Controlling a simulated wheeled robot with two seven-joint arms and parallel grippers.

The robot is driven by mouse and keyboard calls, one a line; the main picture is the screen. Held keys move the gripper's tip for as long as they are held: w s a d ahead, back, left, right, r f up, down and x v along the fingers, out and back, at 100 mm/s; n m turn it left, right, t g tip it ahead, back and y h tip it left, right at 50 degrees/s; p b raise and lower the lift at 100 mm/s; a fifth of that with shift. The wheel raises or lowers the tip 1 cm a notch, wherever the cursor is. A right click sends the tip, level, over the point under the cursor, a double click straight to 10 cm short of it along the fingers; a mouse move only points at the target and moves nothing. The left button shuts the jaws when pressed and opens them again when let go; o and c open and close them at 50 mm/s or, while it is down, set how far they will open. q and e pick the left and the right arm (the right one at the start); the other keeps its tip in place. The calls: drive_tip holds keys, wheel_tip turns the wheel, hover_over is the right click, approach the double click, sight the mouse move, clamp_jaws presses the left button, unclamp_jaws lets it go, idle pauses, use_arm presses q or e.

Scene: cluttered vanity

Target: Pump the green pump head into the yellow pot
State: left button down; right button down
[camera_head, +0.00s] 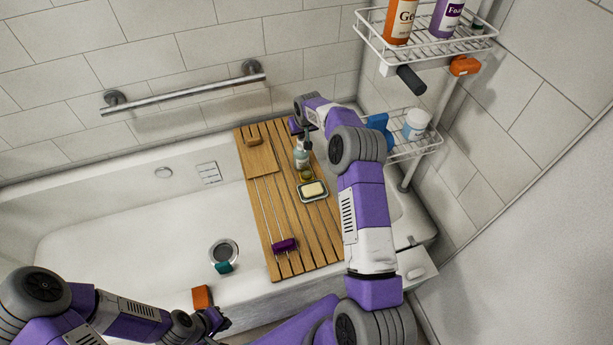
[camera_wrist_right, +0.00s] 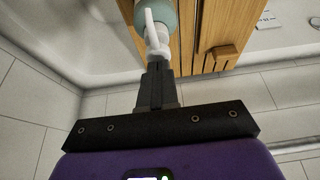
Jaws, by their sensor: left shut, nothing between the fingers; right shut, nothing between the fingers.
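A pump bottle with a pale green body (camera_head: 301,160) stands on the wooden bath tray (camera_head: 325,235). In the right wrist view its body (camera_wrist_right: 180,14) is pale green, and its pump head (camera_wrist_right: 153,40) looks white, not green. A small yellowish pot (camera_head: 306,176) sits just in front of the bottle. My right gripper (camera_head: 307,143) is shut and empty, with its fingertips (camera_wrist_right: 158,66) right at the pump head; whether they touch it I cannot tell. My left gripper (camera_head: 221,321) is shut and empty, low at the tub's front edge, away from the bottle.
A soap dish (camera_head: 313,191) lies in front of the pot. A wooden board (camera_head: 258,160) and a purple-headed item (camera_head: 285,245) are on the tray. An orange block (camera_head: 202,297) sits on the tub rim. A wire shelf (camera_head: 420,145) stands right of my right arm.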

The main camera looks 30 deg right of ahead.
drive_tip(key=shift+r+p, duration=1.8)
drive_tip(key=shift+r, duration=1.2)
drive_tip(key=shift+r, duration=0.1)
